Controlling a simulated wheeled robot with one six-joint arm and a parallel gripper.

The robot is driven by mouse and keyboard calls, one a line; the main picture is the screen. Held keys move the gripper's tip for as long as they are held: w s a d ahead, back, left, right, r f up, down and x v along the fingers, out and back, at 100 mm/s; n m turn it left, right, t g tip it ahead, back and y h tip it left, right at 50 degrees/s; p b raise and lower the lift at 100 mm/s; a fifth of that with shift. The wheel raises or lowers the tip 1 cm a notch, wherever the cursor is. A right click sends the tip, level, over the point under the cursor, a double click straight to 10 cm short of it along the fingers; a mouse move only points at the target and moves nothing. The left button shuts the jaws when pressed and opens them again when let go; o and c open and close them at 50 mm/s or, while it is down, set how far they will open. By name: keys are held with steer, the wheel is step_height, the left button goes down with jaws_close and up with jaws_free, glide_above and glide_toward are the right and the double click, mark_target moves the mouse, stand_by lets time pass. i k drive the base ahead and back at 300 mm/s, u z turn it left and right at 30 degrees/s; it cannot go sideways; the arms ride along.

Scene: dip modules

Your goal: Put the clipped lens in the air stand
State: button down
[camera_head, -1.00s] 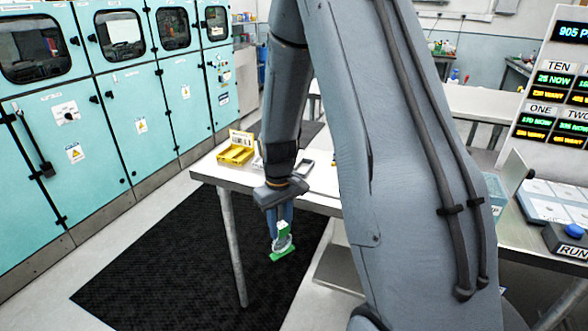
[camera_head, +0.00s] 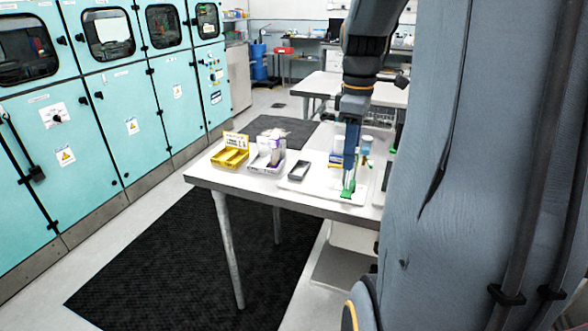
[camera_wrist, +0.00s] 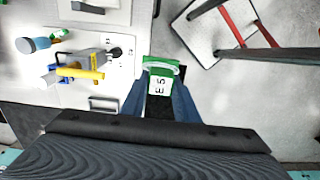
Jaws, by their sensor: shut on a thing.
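My gripper (camera_head: 349,176) is shut on the clipped lens (camera_head: 348,190), a green clip with a pale ring. In the wrist view the clipped lens (camera_wrist: 162,72) sits between the blue fingers of my gripper (camera_wrist: 160,92), with a white label reading "E 5". In the head view it hangs over the near part of the table, by a white board or tray (camera_head: 310,184). I cannot tell which thing is the air stand. An apparatus with a yellow bar (camera_wrist: 80,73) and dark knob lies left of the gripper in the wrist view.
The table (camera_head: 240,180) holds a yellow bin (camera_head: 230,157), a white bin (camera_head: 262,163) and a small dark tray (camera_head: 299,171). A blue-topped cylinder (camera_head: 367,142) stands behind my gripper. Teal cabinets (camera_head: 95,120) line the left wall. The table's near edge is close by.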

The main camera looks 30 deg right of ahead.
mark_target(300, 172)
steer(key=i, duration=0.9)
steer(key=z, duration=0.05)
